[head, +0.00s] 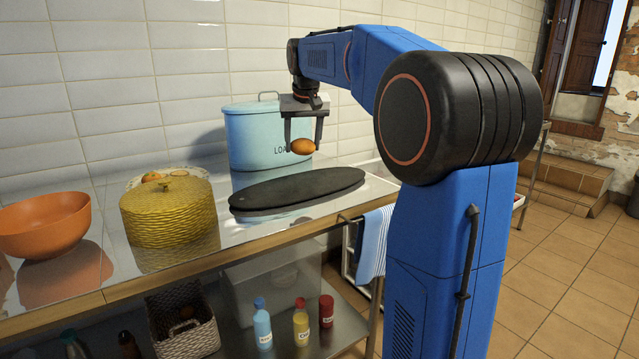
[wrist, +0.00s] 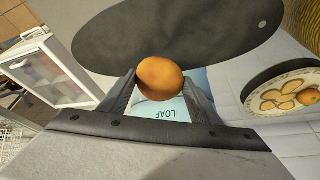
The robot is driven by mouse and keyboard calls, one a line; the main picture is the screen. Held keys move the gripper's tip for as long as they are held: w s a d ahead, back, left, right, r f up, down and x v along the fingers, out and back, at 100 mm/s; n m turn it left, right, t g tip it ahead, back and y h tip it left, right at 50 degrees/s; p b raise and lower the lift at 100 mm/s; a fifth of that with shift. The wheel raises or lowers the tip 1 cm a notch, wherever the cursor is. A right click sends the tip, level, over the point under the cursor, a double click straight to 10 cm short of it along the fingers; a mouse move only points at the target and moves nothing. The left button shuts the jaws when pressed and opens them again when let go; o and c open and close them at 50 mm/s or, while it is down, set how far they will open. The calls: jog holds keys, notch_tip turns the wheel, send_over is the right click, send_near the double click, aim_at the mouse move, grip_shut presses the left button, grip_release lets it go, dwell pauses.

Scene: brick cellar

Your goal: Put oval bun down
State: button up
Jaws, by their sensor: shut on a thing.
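The oval bun (head: 303,146) is small and golden brown. My gripper (head: 304,147) is shut on it and holds it in the air, above the back part of the dark oval board (head: 290,189) or just behind it in the head view. In the wrist view the bun (wrist: 160,78) sits between the two fingertips (wrist: 158,88), with the dark board (wrist: 130,35) beyond it. The board lies flat on the shiny counter and is bare.
A light blue LOAF bin (head: 250,137) stands right behind the gripper. A yellow woven lidded pot (head: 168,213), an orange bowl (head: 45,224) and a plate of rolls (wrist: 285,93) are to the left in the head view. The counter edge (head: 230,246) runs along the front.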

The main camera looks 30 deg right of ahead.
aim_at(305, 150)
notch_tip(305, 150, down, 4)
jog(key=shift+d+f, duration=0.1)
jog(key=shift+f, duration=2.65)
jog(key=shift+f, duration=0.1)
jog(key=o, duration=1)
jog(key=shift+o, duration=0.2)
jog(key=v, duration=1.1)
jog(key=shift+w, duration=0.15)
jog(key=shift+s+r, duration=0.25)
jog(key=shift+r, duration=0.35)
